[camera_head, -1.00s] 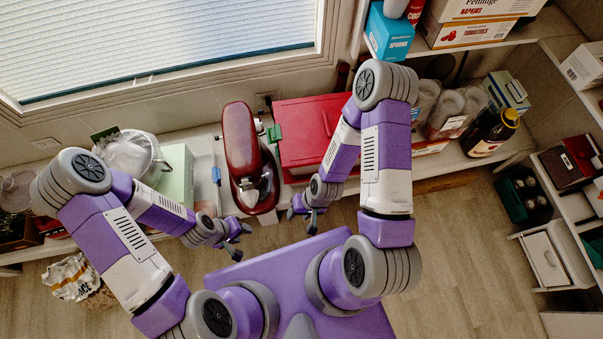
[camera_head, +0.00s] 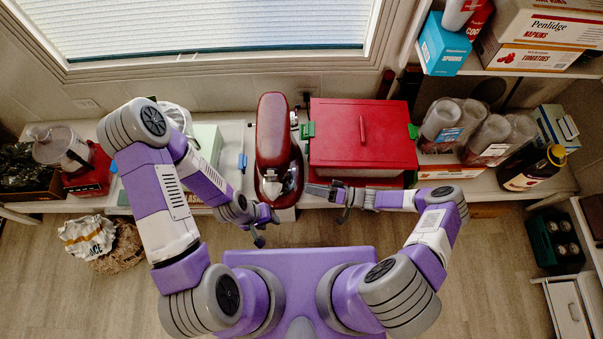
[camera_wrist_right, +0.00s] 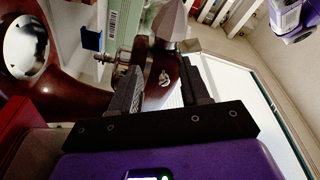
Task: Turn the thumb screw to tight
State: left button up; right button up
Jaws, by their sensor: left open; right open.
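The red stand mixer (camera_head: 272,145) stands on the counter. In the right wrist view, its dark red body (camera_wrist_right: 160,92) shows between my fingers, with a small silver fitting (camera_wrist_right: 164,77) on it. A silver knob-like part (camera_wrist_right: 104,57), which may be the thumb screw, sticks out to the left, beside one fingertip. I cannot tell its setting. My right gripper (camera_head: 328,200) is open and empty at the mixer's front right; its fingers (camera_wrist_right: 166,72) straddle the red part in view, contact unclear. My left gripper (camera_head: 262,229) is open and empty, just in front of the mixer's left side.
A red box (camera_head: 362,145) with green clips stands right of the mixer, close behind my right gripper. A pale green box (camera_head: 207,143) and a blue-handled utensil (camera_head: 242,163) are to the left. The floor in front is open.

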aim_at(292, 170)
jog(key=w+a+r+t+b, duration=0.1)
jog(key=w+a+r+t, duration=0.1)
jog(key=w, duration=0.3)
jog(key=shift+a+r+t+y, duration=0.15)
jog(key=shift+a+t+y, duration=0.25)
jog(key=shift+a+t, duration=0.45)
jog(key=shift+w, duration=0.1)
grip_shut()
